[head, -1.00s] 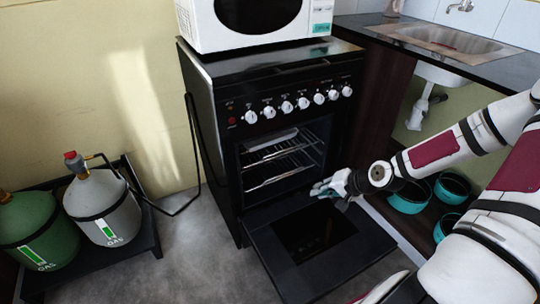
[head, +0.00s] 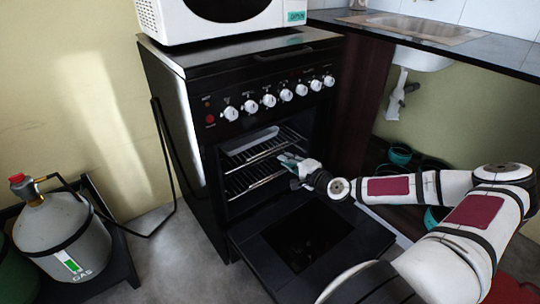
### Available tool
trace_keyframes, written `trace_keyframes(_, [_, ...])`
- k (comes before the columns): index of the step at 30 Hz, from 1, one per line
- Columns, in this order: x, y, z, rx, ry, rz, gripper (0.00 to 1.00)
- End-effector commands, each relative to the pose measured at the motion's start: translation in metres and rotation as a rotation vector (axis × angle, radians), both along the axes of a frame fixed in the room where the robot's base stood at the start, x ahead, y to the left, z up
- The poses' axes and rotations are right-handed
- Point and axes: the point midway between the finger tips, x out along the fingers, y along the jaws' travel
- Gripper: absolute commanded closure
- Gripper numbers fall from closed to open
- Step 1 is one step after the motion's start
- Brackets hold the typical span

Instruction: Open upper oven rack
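The black oven (head: 185,105) stands with its door (head: 265,265) folded down open. The upper rack (head: 262,149) is a wire rack inside the cavity with a light tray (head: 250,140) on it. A lower rack (head: 245,182) sits beneath it. My gripper (head: 285,160) is at the right side of the oven opening, above the open door, with its fingertips close to the front of the upper rack. I cannot tell whether the fingers touch the rack or how far apart they are.
A white microwave (head: 215,20) stands on the oven top. A grey gas cylinder (head: 62,238) with a hose is at the left. The sink counter (head: 440,40) is at the right, with teal pots (head: 400,156) under it.

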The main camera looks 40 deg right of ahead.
Motion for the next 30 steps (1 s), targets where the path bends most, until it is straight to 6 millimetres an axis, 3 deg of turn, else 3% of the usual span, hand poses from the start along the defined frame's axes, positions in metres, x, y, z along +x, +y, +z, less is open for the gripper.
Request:
trace_keyframes(6, [0.044,0.003,-0.011,-0.002,0.0,0.004,0.86])
trace_keyframes(15, [0.085,0.003,-0.018,-0.001,0.001,0.001,0.86])
trace_keyframes(28, [0.093,0.004,-0.019,0.0,0.001,0.001,0.86])
trace_keyframes(30, [0.093,0.004,-0.019,0.0,0.001,0.001,1.0])
